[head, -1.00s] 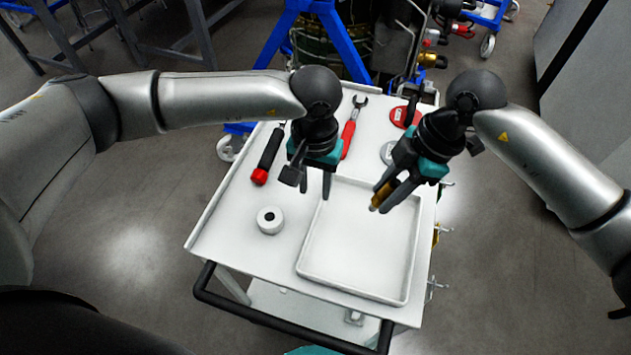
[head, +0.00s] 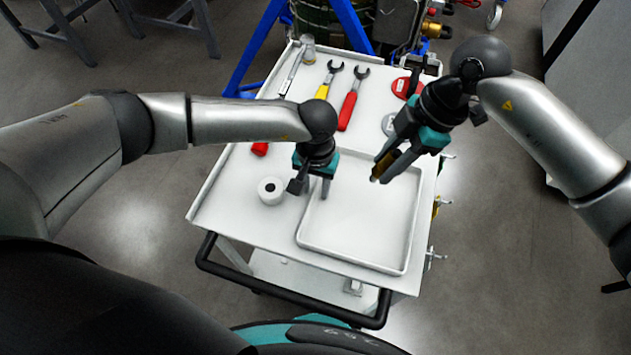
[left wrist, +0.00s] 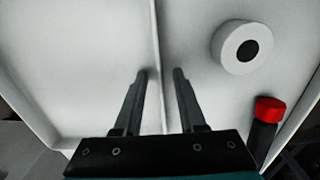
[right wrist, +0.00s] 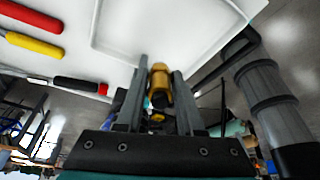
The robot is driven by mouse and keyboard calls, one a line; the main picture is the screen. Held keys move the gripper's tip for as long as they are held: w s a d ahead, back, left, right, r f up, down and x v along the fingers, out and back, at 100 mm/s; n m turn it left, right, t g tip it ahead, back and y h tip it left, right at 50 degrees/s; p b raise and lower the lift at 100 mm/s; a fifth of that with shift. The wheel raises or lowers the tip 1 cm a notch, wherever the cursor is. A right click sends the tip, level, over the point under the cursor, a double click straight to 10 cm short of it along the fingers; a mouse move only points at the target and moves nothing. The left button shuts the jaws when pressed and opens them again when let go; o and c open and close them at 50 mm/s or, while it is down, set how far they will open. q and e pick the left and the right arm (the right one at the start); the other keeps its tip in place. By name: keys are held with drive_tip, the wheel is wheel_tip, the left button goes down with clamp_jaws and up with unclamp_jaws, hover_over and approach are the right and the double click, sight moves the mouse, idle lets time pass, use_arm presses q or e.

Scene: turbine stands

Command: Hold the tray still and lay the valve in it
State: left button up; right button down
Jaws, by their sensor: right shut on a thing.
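The white tray (head: 350,255) lies on the cart top, empty, and its left half fills much of the left wrist view (left wrist: 70,60). My left gripper (head: 313,192) is at the tray's left rim. In the left wrist view its fingers (left wrist: 160,75) are apart, one on each side of the rim, and I cannot tell if they touch it. My right gripper (head: 382,170) is shut on the brass-coloured valve (head: 386,166), above the tray's far right part. The valve also shows between the fingers in the right wrist view (right wrist: 159,85).
A white ring-shaped roll (head: 271,190) stands left of the tray. A yellow wrench (head: 325,88), a red wrench (head: 348,108) and a red disc (head: 403,88) lie at the cart's far side. The cart's black handle (head: 290,298) is at the near edge.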

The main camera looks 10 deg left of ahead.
use_arm(q)
clamp_jaws()
idle(1.4)
